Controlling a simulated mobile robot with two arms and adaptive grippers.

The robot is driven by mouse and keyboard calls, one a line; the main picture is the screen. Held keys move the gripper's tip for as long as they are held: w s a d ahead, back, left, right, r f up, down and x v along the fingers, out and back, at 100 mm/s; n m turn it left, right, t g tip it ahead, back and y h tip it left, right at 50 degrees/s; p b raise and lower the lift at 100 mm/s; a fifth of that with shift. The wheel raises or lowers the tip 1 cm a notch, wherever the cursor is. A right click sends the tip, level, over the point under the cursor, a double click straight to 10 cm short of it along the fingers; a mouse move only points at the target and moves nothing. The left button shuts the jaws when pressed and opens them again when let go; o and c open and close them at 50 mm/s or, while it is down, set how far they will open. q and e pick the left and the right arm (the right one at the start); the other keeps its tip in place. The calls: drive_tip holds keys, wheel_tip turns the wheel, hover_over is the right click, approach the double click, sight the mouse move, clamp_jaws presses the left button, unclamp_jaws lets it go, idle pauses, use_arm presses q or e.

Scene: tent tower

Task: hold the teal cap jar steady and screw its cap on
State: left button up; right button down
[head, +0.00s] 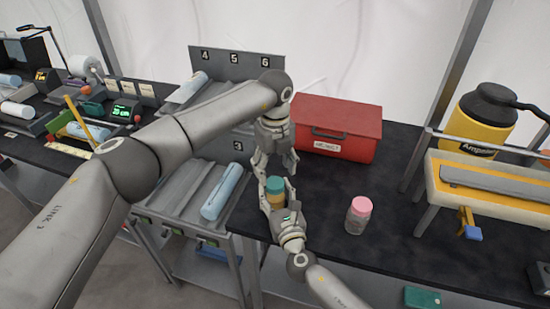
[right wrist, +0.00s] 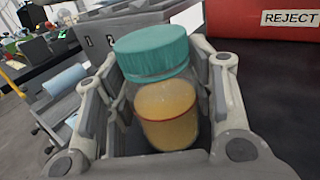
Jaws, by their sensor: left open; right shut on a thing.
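The teal cap jar (head: 276,199) stands upright near the left edge of the black table, with amber contents. My right gripper (head: 279,203) is shut around the jar's body; the right wrist view shows the jar (right wrist: 167,112) between its two fingers. The teal cap (head: 275,184) rests on top of the jar, and it also shows in the right wrist view (right wrist: 151,50). I cannot tell how tightly it is seated. My left gripper (head: 277,168) is open, pointing down just above the cap, apart from it as far as I can see.
A red reject box (head: 335,127) stands behind the jar. A pink-capped jar (head: 359,214) stands to the right, with clear table between. A grey numbered rack (head: 190,185) holding a pale blue cylinder (head: 222,191) is on the left. A yellow container (head: 480,118) is at the far right.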

sight(275, 183)
use_arm(q)
drive_tip(key=shift+f, duration=2.1)
drive_tip(key=c, duration=1)
drive_tip(key=o, duration=1.1)
drive_tip(key=shift+r, duration=2.3)
drive_tip(key=o, duration=0.5)
drive_tip(key=shift+o, duration=0.2)
